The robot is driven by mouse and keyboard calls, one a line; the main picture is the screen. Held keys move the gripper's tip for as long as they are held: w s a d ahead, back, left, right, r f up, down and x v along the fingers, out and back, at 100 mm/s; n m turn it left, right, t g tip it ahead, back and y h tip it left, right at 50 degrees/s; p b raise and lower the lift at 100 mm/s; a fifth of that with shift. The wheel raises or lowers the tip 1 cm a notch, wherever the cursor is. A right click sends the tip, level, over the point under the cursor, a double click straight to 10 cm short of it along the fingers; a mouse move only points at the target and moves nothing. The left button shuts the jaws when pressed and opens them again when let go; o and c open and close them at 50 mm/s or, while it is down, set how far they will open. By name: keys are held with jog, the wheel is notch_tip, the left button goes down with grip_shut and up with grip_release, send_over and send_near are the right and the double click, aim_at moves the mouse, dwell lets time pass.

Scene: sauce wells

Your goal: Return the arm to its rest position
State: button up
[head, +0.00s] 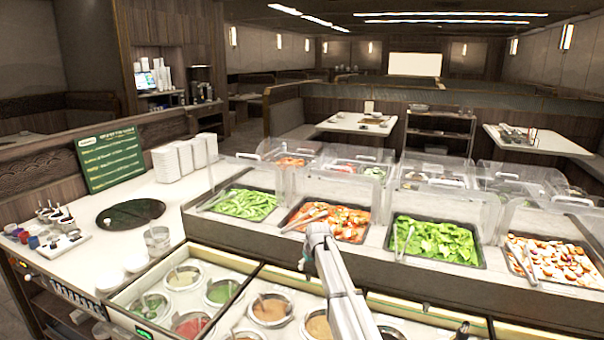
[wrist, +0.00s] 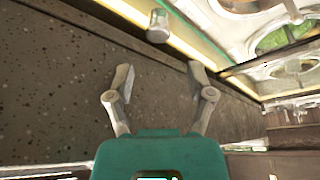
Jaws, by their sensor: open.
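My gripper (wrist: 160,85) is open and empty in the wrist view, its two fingers spread apart. Below and beyond the fingers are a dark speckled surface and the light edge of the sauce counter. In the head view my arm reaches up over the sauce wells, with its white links in front of the counter; the gripper itself cannot be made out there. Sauce wells with ladles, such as a red sauce well (head: 191,324) and a green sauce well (head: 222,291), sit in the front counter.
Food trays with green vegetables (head: 245,204) and red food (head: 330,219) stand behind clear guards along the counter. A green menu sign (head: 109,157), white stacked containers (head: 180,158) and a condiment rack (head: 47,231) are on the left counter. A glass (head: 157,241) stands near the wells.

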jog(key=shift+r+p, duration=1.6)
jog(key=shift+r, duration=0.45)
jog(key=shift+r+p, duration=0.5)
jog(key=shift+s, duration=0.55)
